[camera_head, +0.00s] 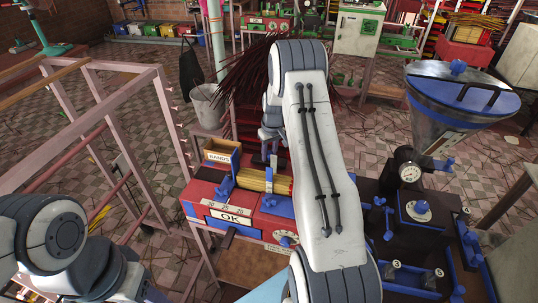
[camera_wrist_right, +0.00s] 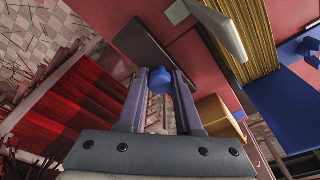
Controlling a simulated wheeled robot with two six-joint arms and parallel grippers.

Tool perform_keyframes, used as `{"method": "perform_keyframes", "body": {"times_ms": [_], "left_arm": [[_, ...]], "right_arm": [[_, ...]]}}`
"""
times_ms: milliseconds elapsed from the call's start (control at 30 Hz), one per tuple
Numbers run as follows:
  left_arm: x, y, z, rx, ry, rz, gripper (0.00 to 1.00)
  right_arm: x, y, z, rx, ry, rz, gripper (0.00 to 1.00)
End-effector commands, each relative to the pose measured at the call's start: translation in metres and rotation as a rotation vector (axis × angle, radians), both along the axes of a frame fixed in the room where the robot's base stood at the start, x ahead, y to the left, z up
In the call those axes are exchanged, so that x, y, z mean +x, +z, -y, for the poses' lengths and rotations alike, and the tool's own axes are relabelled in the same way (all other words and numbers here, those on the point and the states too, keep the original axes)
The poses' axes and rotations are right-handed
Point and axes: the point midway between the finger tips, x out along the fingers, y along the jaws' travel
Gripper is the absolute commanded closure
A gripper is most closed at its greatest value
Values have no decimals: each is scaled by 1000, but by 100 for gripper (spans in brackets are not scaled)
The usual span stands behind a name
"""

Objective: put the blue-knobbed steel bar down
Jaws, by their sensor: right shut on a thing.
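My right gripper (camera_head: 270,138) reaches down over the red bench machine with the OK plate (camera_head: 229,216). In the right wrist view its two fingers (camera_wrist_right: 161,88) are shut on a round blue knob (camera_wrist_right: 159,80), the knob of the blue-knobbed steel bar. The bar's body cannot be told clearly behind the knob. A bundle of yellow sticks (camera_head: 258,180) lies on the machine beside the gripper; it also shows in the wrist view (camera_wrist_right: 246,40), with a pale grey piece (camera_wrist_right: 218,28) beside it. My left arm is at the lower left; its gripper is out of view.
An open box marked BANDS (camera_head: 218,155) stands at the machine's back left. Dark red sticks (camera_head: 245,75) stand behind my right arm. A dark machine with a gauge (camera_head: 410,172) and a blue-lidded hopper (camera_head: 460,88) is at right. A pink frame (camera_head: 165,110) stands at left.

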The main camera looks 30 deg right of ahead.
Motion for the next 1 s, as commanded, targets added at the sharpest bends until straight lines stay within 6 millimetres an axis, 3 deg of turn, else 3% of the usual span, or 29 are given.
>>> {"method": "perform_keyframes", "body": {"times_ms": [100,467,500,567,867,1000], "left_arm": [[0,4,0,0,0,0,50],[0,0,0,0,0,0,50],[0,1,0,0,0,0,50],[0,1,0,0,0,0,50],[0,2,0,0,0,0,50],[0,1,0,0,0,0,50]], "right_arm": [[1,-10,0,-1,-1,4,100],[1,-15,1,-2,0,4,100],[0,-15,0,0,0,1,55],[0,-15,0,0,0,1,36],[0,-14,0,0,0,1,36],[0,-5,0,-1,0,4,36]]}}
